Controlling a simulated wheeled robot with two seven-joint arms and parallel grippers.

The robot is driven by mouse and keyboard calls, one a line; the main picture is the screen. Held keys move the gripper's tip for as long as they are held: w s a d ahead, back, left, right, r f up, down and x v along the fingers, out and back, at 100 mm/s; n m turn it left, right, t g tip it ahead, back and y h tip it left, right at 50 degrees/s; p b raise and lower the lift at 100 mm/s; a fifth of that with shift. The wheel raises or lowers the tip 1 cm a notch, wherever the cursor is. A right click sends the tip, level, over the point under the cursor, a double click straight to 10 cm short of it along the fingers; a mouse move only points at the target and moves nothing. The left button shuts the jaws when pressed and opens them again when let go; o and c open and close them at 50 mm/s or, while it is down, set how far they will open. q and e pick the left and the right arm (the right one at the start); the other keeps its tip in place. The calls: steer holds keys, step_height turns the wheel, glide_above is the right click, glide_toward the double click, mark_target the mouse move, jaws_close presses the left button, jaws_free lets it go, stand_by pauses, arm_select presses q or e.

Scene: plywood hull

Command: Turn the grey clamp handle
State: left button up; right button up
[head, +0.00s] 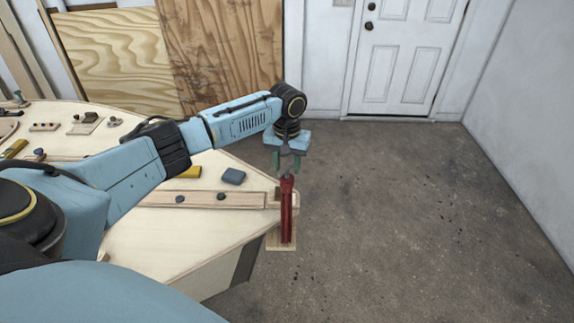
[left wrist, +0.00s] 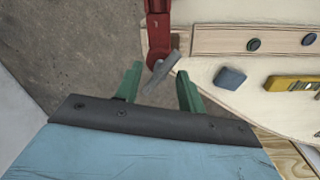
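The red clamp (head: 287,215) stands upright at the tip of the pale plywood hull (head: 160,235). It also shows at the top of the left wrist view (left wrist: 157,28). Its grey handle (left wrist: 160,76) is a short bar lying slanted in the left wrist view; in the head view it is small, at the clamp's top. My left gripper (head: 287,165) points down just above the clamp. Its green fingers are open, one on each side of the grey handle in the left wrist view, with gaps on both sides. I cannot tell how deep the handle sits between them. My right gripper is out of view.
A blue-grey block (head: 233,176) and a wooden strip with dark knobs (head: 205,199) lie on the hull near the clamp. A yellow level (left wrist: 292,83) lies beyond the block. Open concrete floor (head: 420,220) is to the right.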

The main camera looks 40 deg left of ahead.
arm_select(q)
steer(key=shift+f, duration=0.2)
jaws_close()
steer(key=shift+r+n+p, duration=0.15)
steer(key=shift+n+p, duration=0.15)
steer(key=shift+p, duration=0.3)
steer(key=n+p, duration=0.5)
steer(key=p, duration=0.4)
steer(key=shift+d+n, duration=0.1)
steer(key=shift+n, duration=0.3)
steer(key=shift+n+p, duration=1)
steer(key=shift+n, duration=0.1)
steer(key=shift+n+p, duration=0.5)
steer(key=shift+n, duration=0.2)
